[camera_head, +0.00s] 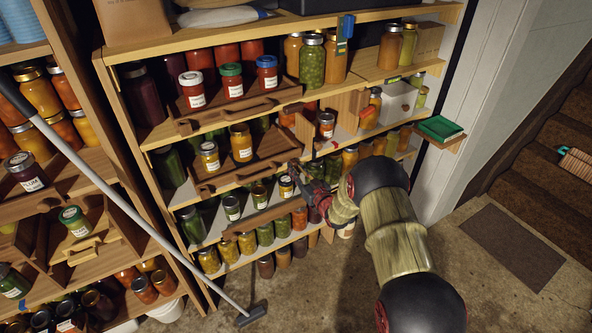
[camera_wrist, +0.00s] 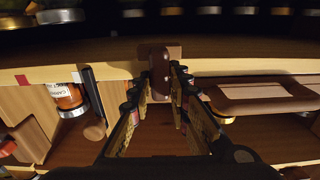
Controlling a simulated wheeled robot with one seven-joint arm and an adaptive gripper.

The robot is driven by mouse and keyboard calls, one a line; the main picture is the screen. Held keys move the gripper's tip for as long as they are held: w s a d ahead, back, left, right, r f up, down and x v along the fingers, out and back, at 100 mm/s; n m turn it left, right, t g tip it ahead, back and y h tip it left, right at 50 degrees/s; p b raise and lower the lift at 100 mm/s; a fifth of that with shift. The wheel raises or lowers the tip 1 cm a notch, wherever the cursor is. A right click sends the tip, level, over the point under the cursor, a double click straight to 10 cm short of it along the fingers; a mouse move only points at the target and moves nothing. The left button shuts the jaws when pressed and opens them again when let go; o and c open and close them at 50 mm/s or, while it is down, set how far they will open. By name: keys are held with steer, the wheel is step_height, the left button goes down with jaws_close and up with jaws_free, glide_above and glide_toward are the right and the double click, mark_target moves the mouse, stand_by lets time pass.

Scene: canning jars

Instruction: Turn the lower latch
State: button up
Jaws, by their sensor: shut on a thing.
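A dark brown wooden latch (camera_wrist: 158,70) sits on the light shelf edge in the wrist view. My gripper (camera_wrist: 160,84) has one finger on each side of it and is shut on it. In the head view my gripper (camera_head: 296,172) reaches the front of the middle shelves, beside the right end of a pull-out tray (camera_head: 240,177). The latch is hidden or too small to make out there.
The tray's handle (camera_wrist: 262,90) is close beside my fingers. Jars fill the shelves. A long pole (camera_head: 130,215) leans at the left.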

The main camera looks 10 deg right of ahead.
jaws_close()
steer(key=m, duration=0.4)
steer(key=shift+d+m, duration=0.15)
steer(key=shift+m, duration=0.25)
steer(key=m+p, duration=0.1)
steer(key=m, duration=0.3)
steer(key=shift+w+d+m, duration=0.1)
steer(key=shift+d+m, duration=0.05)
steer(key=shift+m, duration=0.15)
steer(key=m+p, duration=0.1)
steer(key=m, duration=0.3)
steer(key=shift+f, duration=0.15)
steer(key=shift+d+f+m+p, duration=0.15)
steer(key=shift+m+p, duration=0.3)
steer(key=shift+m, duration=1.75)
steer(key=o, duration=0.9)
jaws_free()
